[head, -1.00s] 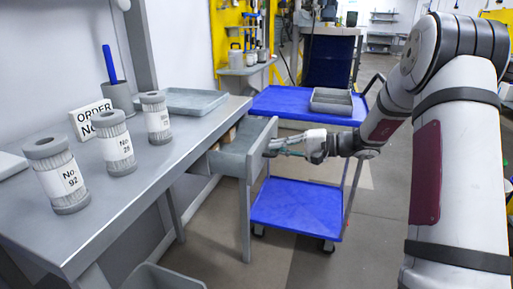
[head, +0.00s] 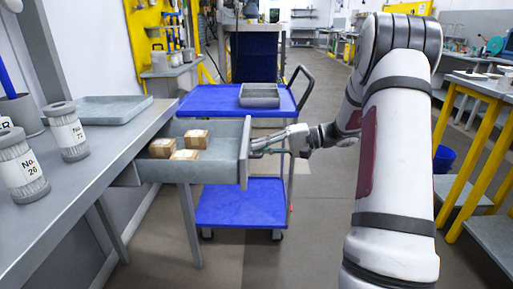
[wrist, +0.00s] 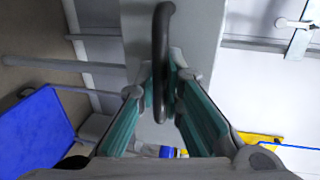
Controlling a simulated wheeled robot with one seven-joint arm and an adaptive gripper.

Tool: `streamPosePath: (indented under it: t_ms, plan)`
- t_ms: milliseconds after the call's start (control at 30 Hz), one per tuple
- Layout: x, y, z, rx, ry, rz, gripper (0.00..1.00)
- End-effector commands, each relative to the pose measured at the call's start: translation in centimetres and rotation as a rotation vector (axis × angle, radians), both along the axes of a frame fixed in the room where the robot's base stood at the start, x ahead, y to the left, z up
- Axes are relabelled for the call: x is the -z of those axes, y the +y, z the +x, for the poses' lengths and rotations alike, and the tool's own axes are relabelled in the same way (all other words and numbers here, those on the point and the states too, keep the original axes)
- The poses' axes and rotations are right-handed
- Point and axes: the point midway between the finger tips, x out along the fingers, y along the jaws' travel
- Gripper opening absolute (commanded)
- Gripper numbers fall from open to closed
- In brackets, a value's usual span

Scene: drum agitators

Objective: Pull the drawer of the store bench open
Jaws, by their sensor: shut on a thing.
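The store bench (head: 70,205) stands at the left with its grey drawer (head: 213,168) pulled well out. Several small tan boxes sit inside the drawer. My gripper (head: 252,150) is at the drawer's front panel. In the wrist view my gripper (wrist: 162,85) has its teal-padded fingers closed around the dark bar handle (wrist: 161,60). The drawer front (wrist: 195,30) fills the area behind the handle there. In the head view the handle is mostly hidden by the fingers.
White-labelled cylinders (head: 68,132) and a grey tray (head: 98,108) stand on the bench top. A blue cart (head: 235,100) with a grey bin (head: 259,95) stands beyond the drawer. Floor is clear between my arm and the yellow-legged bench (head: 460,150) at right.

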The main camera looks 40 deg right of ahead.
Motion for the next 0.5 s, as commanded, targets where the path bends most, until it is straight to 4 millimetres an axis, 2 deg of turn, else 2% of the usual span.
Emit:
streamPosePath:
  t_ms: [200, 233, 267, 500]
  plan:
    - [0.09, -0.06, 0.01, 0.001, 0.002, -0.001, 0.00]
    - [0.09, -0.06, 0.01, 0.001, 0.002, -0.001, 0.11]
    - [0.09, -0.06, 0.01, 0.001, 0.002, -0.001, 0.18]
    - [0.04, -0.02, 0.03, 0.001, 0.000, -0.001, 0.18]
